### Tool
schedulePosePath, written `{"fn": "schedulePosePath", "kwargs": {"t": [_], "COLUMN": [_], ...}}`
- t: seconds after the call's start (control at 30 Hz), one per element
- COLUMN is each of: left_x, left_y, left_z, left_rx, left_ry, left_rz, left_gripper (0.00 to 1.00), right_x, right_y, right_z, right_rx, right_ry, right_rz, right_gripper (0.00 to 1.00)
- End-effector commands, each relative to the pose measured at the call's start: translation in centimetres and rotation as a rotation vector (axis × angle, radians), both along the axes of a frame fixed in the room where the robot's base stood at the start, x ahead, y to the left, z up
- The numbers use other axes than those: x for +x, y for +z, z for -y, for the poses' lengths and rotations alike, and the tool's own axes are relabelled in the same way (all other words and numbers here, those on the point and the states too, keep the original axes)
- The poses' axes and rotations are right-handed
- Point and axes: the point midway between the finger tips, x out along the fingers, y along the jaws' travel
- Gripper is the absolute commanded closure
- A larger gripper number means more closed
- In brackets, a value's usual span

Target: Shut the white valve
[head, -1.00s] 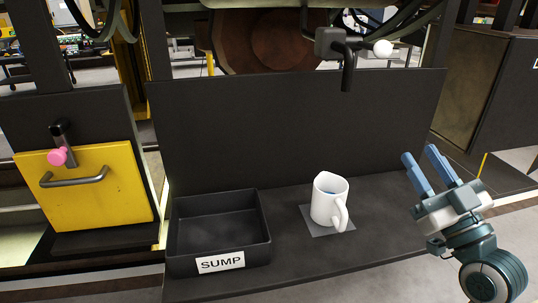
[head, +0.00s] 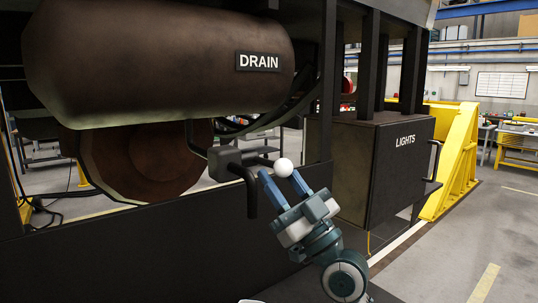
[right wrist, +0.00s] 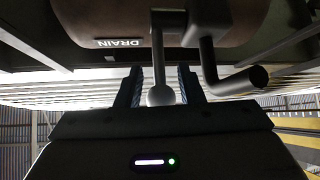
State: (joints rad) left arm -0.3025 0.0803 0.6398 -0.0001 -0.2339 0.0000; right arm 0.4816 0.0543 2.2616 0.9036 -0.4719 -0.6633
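The white valve is a dark grey body (head: 228,160) with a spout bent downward and a lever pointing right, tipped by a white ball knob (head: 282,168). It sits below the dark tank marked DRAIN (head: 160,60). My right gripper (head: 281,180) is open, its blue fingertips at the knob. In the right wrist view the white knob (right wrist: 160,95) and its lever stand between the two spread fingers (right wrist: 160,72), with gaps showing on both sides. The curved spout pipe (right wrist: 225,80) is just right of the fingers there. My left gripper is not in view.
A dark box labelled LIGHTS (head: 370,165) with a side handle stands right of my right gripper. A dark upright panel (head: 150,245) runs below the valve. Dark posts rise behind it. A yellow frame (head: 455,160) and open floor lie further right.

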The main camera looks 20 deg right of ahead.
Motion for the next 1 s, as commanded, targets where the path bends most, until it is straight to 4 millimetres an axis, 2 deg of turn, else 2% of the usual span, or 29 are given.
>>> {"fn": "schedulePosePath", "kwargs": {"t": [0.03,0.2,0.57,0.73,0.77,1.0], "left_x": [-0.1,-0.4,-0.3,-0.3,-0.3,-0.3], "left_y": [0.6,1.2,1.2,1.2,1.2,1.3], "left_z": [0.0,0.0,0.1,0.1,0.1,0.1], "left_rx": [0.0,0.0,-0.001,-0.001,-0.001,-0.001], "left_ry": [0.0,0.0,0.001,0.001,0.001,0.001], "left_rz": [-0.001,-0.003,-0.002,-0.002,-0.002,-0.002], "left_gripper": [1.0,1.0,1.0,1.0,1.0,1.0], "right_x": [0.5,1.6,2.0,1.9,1.9,2.0], "right_y": [1.0,2.0,2.1,2.1,2.1,2.2], "right_z": [-0.4,-1.0,-1.2,-1.2,-1.2,-1.2], "right_rx": [0.003,0.001,-0.002,-0.002,-0.002,-0.002], "right_ry": [0.002,0.001,0.0,0.0,0.0,0.0], "right_rz": [0.001,0.001,0.0,0.0,0.0,-0.001], "right_gripper": [0.66,0.66,0.66,0.97,1.0,1.0]}}
